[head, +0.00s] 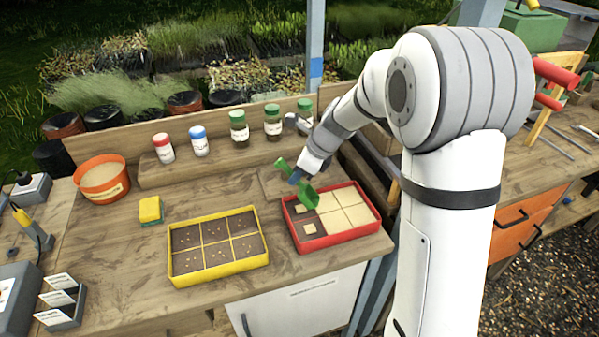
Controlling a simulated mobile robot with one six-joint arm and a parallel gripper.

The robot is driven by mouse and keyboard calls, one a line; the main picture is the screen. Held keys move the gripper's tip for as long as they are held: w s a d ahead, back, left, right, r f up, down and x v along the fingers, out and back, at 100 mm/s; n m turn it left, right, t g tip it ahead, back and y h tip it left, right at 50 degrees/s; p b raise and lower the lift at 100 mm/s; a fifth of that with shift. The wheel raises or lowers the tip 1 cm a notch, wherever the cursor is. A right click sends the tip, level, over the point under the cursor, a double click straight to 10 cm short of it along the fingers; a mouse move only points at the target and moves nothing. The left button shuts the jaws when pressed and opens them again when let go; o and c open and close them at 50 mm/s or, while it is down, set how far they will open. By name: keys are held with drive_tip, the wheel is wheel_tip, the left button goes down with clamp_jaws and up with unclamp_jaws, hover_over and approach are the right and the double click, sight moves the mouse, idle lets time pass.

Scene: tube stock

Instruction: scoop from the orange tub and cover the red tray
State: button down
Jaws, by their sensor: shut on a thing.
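The orange tub (101,187) stands at the left of the bench, filled with pale grainy material. The red tray (344,237) lies right of centre. Its middle and right cells look covered in pale material. Its two left cells are dark, each with a small pale patch. My gripper (297,177) is shut on a green scoop (308,196) over the back left corner of the red tray, far to the right of the tub. The scoop looks tilted, with its bowl toward the tray. I cannot tell whether the bowl holds anything.
A yellow tray (222,271) with dark cells and small seeds lies left of the red tray. A yellow and green sponge (151,210) sits behind it. Several capped jars (239,127) line the back shelf. Label cards (60,301) stand at front left.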

drive_tip(key=shift+s+a+p, duration=0.15)
drive_tip(key=shift+s+a, duration=0.1)
drive_tip(key=shift+a, duration=0.45)
drive_tip(key=shift+s+a+p, duration=0.15)
drive_tip(key=shift+s+a, duration=0.05)
drive_tip(key=shift+a, duration=0.55)
drive_tip(key=shift+s+a+p, duration=0.15)
drive_tip(key=shift+s+a, duration=0.1)
drive_tip(key=shift+a, duration=0.45)
drive_tip(key=w+d, duration=0.2)
drive_tip(key=d, duration=0.6)
drive_tip(key=shift+w+p, duration=0.3)
drive_tip(key=shift+r, duration=0.1)
drive_tip(key=p, duration=0.3)
drive_tip(key=shift+r, duration=0.3)
drive_tip(key=r+h+p, duration=0.1)
drive_tip(key=h+p, duration=0.1)
drive_tip(key=p, duration=0.5)
drive_tip(key=shift+g+p, duration=0.3)
